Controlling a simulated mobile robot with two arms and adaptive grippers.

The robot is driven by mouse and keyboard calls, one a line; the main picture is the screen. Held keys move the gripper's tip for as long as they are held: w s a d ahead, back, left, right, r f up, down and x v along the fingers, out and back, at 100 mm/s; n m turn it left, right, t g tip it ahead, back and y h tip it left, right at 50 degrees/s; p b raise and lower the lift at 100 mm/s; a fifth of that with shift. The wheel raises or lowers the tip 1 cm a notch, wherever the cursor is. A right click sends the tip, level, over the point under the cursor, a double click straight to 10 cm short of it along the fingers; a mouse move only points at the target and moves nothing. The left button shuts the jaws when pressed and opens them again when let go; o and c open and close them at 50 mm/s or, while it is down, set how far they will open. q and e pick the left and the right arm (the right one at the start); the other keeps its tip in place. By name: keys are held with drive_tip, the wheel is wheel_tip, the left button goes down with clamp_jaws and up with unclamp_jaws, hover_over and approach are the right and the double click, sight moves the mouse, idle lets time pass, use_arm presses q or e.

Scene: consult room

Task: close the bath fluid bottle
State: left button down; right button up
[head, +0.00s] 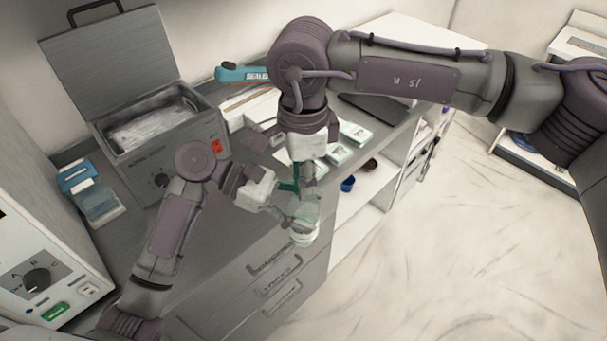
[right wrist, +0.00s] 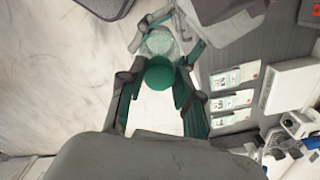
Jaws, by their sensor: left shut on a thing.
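The bath fluid bottle (head: 304,224) is clear with a pale base, held upright in front of the drawers. It also shows in the right wrist view (right wrist: 160,41). My left gripper (head: 292,208) is shut on the bottle from the left side. My right gripper (head: 306,180) points down from above the bottle. In the right wrist view, a round green cap (right wrist: 159,75) sits between its fingertips, and the gripper looks shut on it. The cap lines up close to the bottle top; I cannot tell whether they touch. The cap is not clear in the head view.
A grey lidded bath device (head: 165,150) stands at the back left of the counter. A blue-lidded container (head: 92,192) and a white control box (head: 45,270) are at left. Several small boxes (head: 340,153) lie behind my right gripper. Shelves and open floor are to the right.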

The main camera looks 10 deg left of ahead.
drive_tip(key=o, duration=0.3)
drive_tip(key=shift+r, duration=2.3)
drive_tip(key=shift+c, duration=0.3)
drive_tip(key=shift+r, duration=0.2)
wheel_tip(320, 180, up, 3)
drive_tip(key=m, duration=0.2)
drive_tip(key=shift+m, duration=0.3)
drive_tip(key=shift+f, duration=0.1)
